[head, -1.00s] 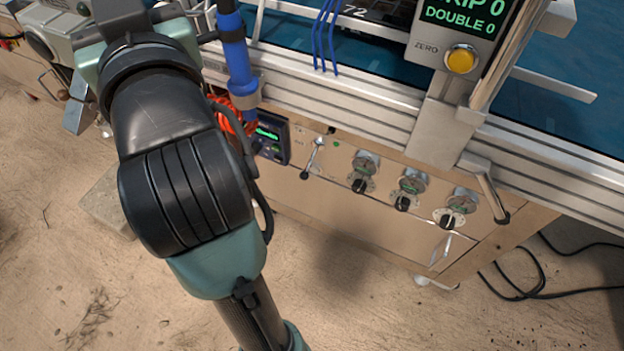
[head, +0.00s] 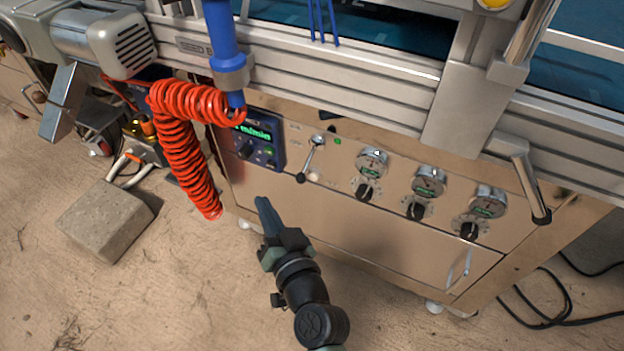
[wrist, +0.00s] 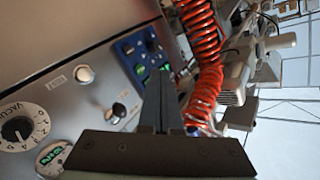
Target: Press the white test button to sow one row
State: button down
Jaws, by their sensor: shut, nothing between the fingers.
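The white test button (wrist: 84,73) shows in the wrist view as a small round white cap on the beige panel, beside a small label. In the head view a small pale spot (head: 313,176) just below the lever seems to be the same button. My gripper (head: 262,202) is shut and empty, its fingers pointing up toward the panel, below the blue control box and left of the button. In the wrist view the closed fingers (wrist: 161,82) lie to the right of the button, apart from it.
The blue control box (head: 252,140) with a green display sits left of the lever (head: 311,158). A red coiled hose (head: 185,150) hangs left of it. Several dials (head: 367,190) line the panel to the right. A stone block (head: 105,218) lies on the floor at left.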

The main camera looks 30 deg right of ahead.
aim_at(313, 176)
jog(key=s+d+f, duration=0.1)
jog(key=d+f+m+h, duration=0.1)
jog(key=f, duration=0.1)
jog(key=s+f+m, duration=0.1)
jog(key=shift+s+d+f+g+h, duration=0.15)
jog(key=shift+s+d+g+h, duration=0.15)
jog(key=shift+d+h, duration=0.1)
jog(key=w+d+b, duration=0.2)
jog(key=w+d, duration=0.3)
jog(key=d, duration=0.2)
jog(key=shift+w, duration=0.2)
jog(key=shift+w+d, duration=0.1)
dwell(1.9)
jog(key=shift+w+d+b, duration=0.2)
jog(key=shift+b, duration=0.1)
